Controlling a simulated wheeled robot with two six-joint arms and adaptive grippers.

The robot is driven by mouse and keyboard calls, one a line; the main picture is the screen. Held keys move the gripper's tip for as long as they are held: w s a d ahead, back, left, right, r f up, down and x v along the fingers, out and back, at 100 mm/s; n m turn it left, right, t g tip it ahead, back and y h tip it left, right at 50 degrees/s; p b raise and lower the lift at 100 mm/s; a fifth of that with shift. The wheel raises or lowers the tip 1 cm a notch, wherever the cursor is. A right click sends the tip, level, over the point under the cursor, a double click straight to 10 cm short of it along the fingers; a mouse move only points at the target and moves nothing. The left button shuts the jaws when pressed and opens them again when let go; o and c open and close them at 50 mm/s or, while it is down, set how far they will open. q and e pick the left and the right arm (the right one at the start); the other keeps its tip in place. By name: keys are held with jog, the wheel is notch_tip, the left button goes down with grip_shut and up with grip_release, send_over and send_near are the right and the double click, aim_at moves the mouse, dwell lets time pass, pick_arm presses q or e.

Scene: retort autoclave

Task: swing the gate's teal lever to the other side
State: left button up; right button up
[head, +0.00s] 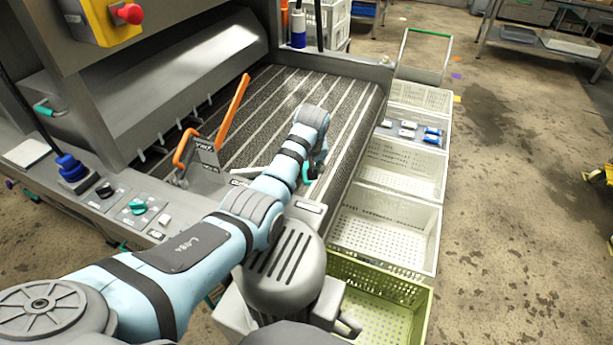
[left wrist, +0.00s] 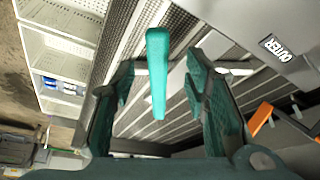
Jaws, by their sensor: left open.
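The teal lever (left wrist: 158,75) shows large in the left wrist view, a straight rounded bar pointing toward the camera. In the head view a small teal part (head: 306,172) of it shows beside my wrist, and my arm hides the rest. My left gripper (head: 316,172) is over the near right end of the slatted conveyor. In the left wrist view its dark fingers (left wrist: 160,84) are apart, one on each side of the lever. A gap shows on both sides of it, and I cannot see contact. My right gripper is not in view.
An orange handle (head: 236,108) rises over the striped conveyor bed (head: 335,95) left of my arm. A plate marked OUTER (left wrist: 284,48) is at the upper right in the left wrist view. White crates (head: 388,222) and a green crate (head: 375,310) line the conveyor's right side.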

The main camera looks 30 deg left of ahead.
pick_arm(q)
jog(key=b+x, duration=0.1)
jog(key=x, duration=0.3)
jog(key=shift+w+d+f+b, duration=0.15)
jog(key=shift+w+f+b, duration=0.1)
jog(key=shift+b, duration=0.15)
jog(key=shift+s+r, duration=0.2)
grip_shut()
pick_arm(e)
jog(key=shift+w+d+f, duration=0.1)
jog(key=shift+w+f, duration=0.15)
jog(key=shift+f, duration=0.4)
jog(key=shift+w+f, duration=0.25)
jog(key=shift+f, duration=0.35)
